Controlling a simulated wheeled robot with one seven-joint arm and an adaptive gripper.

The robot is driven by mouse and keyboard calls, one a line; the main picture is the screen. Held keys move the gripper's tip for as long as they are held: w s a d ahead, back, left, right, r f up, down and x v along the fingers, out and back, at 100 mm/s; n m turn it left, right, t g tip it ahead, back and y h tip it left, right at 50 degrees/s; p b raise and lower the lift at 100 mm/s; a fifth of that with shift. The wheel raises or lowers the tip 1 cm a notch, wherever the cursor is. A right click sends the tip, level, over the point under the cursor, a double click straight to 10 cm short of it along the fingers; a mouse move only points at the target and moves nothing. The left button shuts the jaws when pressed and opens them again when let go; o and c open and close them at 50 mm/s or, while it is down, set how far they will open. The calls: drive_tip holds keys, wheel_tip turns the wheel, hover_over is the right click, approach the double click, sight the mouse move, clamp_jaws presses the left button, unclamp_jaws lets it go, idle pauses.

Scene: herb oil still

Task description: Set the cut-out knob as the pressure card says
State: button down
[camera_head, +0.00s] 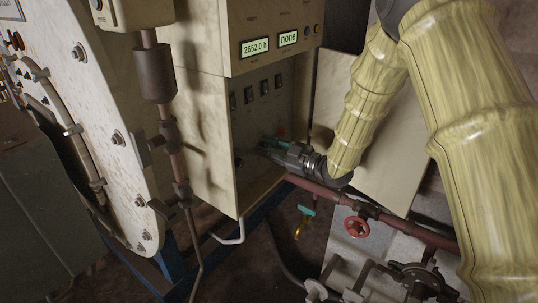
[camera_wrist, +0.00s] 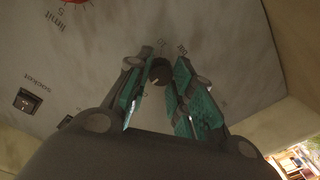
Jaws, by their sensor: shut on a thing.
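A small dark round knob (camera_wrist: 159,72) is on the pale panel, between the teal-padded fingers of my gripper (camera_wrist: 161,82) in the wrist view. The fingers are closed in on its two sides. A light mark shows on its face, but its setting and the lettering by it are too small to read. In the head view my gripper (camera_head: 268,149) reaches into the open lower bay of the beige cabinet (camera_head: 205,120); the knob is hidden there. I cannot make out a pressure card.
A red knob (camera_wrist: 75,2) marked "limit" and a switch (camera_wrist: 27,100) marked "socket" are on the same panel. Displays above read "2652.0 h" (camera_head: 254,47) and "none" (camera_head: 288,38). An open door (camera_head: 385,140) stands right of the bay. A red valve wheel (camera_head: 357,227) and pipes are below.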

idle(0.4)
drive_tip(key=c, duration=1.2)
unclamp_jaws()
drive_tip(key=shift+c, duration=0.2)
drive_tip(key=shift+d, duration=0.1)
drive_tip(key=v, duration=1.2)
